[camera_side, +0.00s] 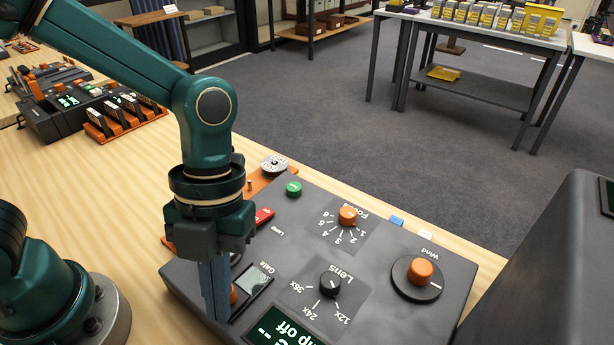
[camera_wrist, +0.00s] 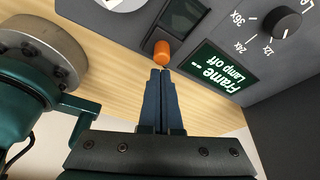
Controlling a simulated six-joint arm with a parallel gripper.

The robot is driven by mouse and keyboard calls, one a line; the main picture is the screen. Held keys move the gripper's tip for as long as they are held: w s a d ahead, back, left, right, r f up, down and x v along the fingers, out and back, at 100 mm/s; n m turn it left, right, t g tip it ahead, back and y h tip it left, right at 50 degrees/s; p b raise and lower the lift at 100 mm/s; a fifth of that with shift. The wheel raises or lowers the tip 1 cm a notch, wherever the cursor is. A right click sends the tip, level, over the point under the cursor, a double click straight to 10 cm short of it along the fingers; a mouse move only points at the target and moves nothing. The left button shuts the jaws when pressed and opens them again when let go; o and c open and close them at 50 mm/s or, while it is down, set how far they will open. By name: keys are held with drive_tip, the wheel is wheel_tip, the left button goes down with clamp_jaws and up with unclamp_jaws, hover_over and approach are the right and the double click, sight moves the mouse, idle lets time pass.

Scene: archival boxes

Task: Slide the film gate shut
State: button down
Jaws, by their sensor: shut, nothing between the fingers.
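In the side view the knob is mostly hidden behind my fingers. My gripper (camera_side: 217,317) points down at the console's near left edge, fingers together and empty. In the wrist view my fingertips (camera_wrist: 158,72) are just below the knob; I cannot tell whether they touch it. How far the gate is open is unclear.
The console carries a Lens dial (camera_side: 330,283), a Focus knob (camera_side: 347,215), a Wind crank (camera_side: 420,271), a red Lamp switch (camera_side: 264,216) and a green button (camera_side: 293,188). Its display (camera_wrist: 218,78) reads "Lamp off". A dark grey housing (camera_side: 545,265) rises at the right.

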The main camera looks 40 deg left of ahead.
sight(249, 297)
drive_tip(key=shift+w+a, duration=0.15)
drive_tip(key=shift+w, duration=0.15)
drive_tip(key=shift+w, duration=2.35)
drive_tip(key=s, duration=0.1)
drive_tip(key=s+d, duration=0.1)
drive_tip(key=s, duration=0.1)
drive_tip(key=shift+d, duration=0.3)
drive_tip(key=shift+s+d+r, duration=0.15)
drive_tip(key=shift+s+r, duration=0.1)
drive_tip(key=shift+r, duration=0.05)
drive_tip(key=v, duration=0.9)
drive_tip(key=shift+r, duration=0.2)
drive_tip(key=shift+w, duration=0.1)
